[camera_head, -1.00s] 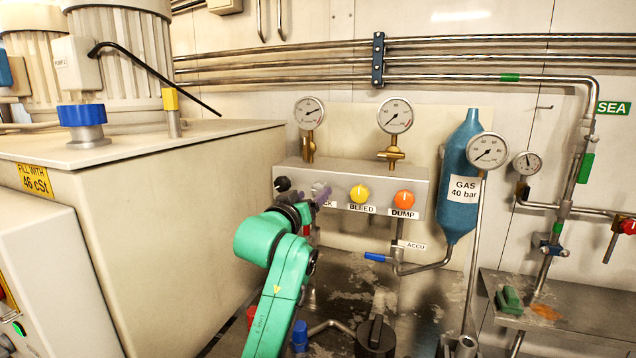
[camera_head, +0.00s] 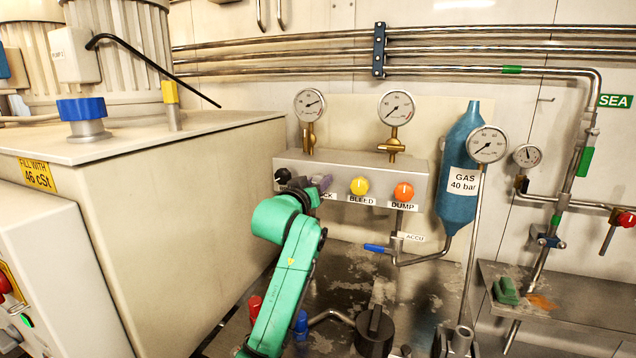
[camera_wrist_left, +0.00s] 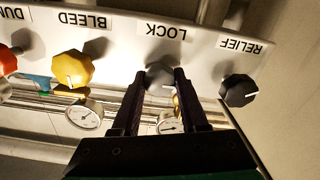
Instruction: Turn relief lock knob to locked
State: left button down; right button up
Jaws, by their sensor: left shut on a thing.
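In the head view my left gripper (camera_head: 318,184) is at the block's front face and hides most of the lock knob. My right gripper is not in view.
The yellow bleed knob (camera_head: 359,187) and orange dump knob (camera_head: 403,191) are to the right on the same block (camera_head: 350,170). Two gauges (camera_head: 309,104) rise from it. A blue gas bottle (camera_head: 461,170) stands further right. A large tank (camera_head: 170,220) bounds the left side.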

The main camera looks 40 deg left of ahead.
pick_arm(q)
jog(key=shift+m, duration=0.3)
jog(key=m+p, duration=0.2)
jog(key=m, duration=0.1)
jog(key=shift+r+m, duration=0.1)
jog(key=shift+m, duration=0.3)
jog(key=m+p, duration=0.2)
jog(key=m, duration=0.2)
jog(key=shift+m, duration=0.3)
jog(key=m+p, duration=0.2)
jog(key=m, duration=0.3)
jog(key=shift+p, duration=0.35)
jog(key=shift+d+f+m+p, duration=0.15)
jog(key=shift+m+p, duration=0.45)
jog(key=shift+m, duration=1.2)
jog(key=shift+c, duration=2.2)
grip_release()
